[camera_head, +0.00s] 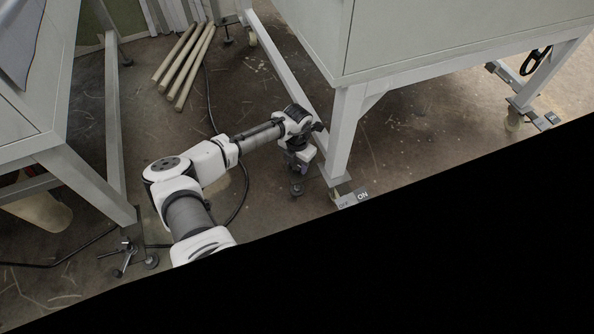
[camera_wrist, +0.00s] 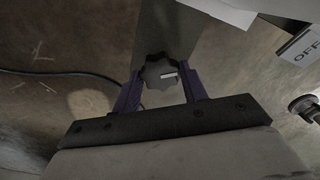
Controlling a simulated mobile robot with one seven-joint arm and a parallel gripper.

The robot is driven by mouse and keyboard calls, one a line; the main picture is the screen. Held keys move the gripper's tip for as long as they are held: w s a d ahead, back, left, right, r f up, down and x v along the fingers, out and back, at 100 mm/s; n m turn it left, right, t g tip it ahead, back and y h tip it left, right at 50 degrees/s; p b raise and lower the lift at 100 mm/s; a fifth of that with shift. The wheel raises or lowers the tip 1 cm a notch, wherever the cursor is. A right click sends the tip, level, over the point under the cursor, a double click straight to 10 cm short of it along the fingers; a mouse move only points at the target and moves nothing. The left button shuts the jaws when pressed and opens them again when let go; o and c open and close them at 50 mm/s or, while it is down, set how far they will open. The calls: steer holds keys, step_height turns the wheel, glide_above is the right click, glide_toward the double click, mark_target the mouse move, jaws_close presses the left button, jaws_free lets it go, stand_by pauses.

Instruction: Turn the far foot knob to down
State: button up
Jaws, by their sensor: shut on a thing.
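In the wrist view, a dark lobed foot knob (camera_wrist: 158,68) with a small white mark sits between the two purple fingers of my gripper (camera_wrist: 161,80). The fingers are on either side of it, and my gripper is shut on it. In the head view my gripper (camera_head: 300,162) points down beside the base of the grey machine's near leg (camera_head: 346,130). The knob is mostly hidden there by my wrist. How far the knob is turned cannot be told.
An OFF plate (camera_wrist: 304,48) and a round foot (camera_wrist: 304,106) lie right of my gripper. An ON plate (camera_head: 363,196) is by the leg. A black cable (camera_head: 243,190) runs over the floor. Pale poles (camera_head: 185,65) lie behind. Another grey frame (camera_head: 85,180) stands left.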

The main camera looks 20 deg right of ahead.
steer(key=shift+f+m+b, duration=0.15)
steer(key=shift+m+b, duration=0.25)
steer(key=shift+b, duration=1.1)
steer(key=shift+d+r, duration=0.1)
steer(key=shift+r, duration=0.1)
steer(key=o, duration=1)
steer(key=shift+c, duration=0.2)
step_height(320, 180, up, 14)
steer(key=p, duration=0.4)
steer(key=shift+p, duration=0.35)
steer(key=shift+f, duration=0.1)
